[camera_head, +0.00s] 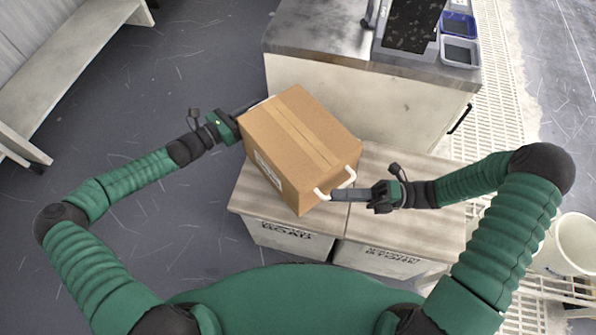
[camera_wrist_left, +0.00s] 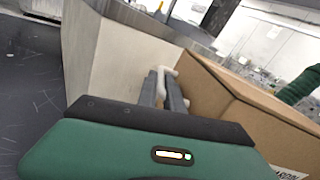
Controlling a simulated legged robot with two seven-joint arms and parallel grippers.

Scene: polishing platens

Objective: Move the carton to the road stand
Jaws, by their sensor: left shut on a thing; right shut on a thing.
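The brown carton (camera_head: 300,140) is turned at an angle, with a white handle on each of two opposite sides. My right gripper (camera_head: 340,194) is shut on the handle at the carton's right side. My left gripper (camera_head: 252,104) is at the far-left side; in the left wrist view its fingers (camera_wrist_left: 164,90) close on the other white handle. The road stand (camera_head: 290,241), with a wooden top and lettering reading ROAD, is below the carton. The carton covers much of its top; whether it touches the top I cannot tell.
A second lettered stand (camera_head: 385,258) adjoins the road stand on the right. A metal-topped cabinet (camera_head: 320,42) with blue and grey trays is behind the carton. A bench (camera_head: 70,70) is at far left, a white bucket (camera_head: 570,245) at far right. The left floor is clear.

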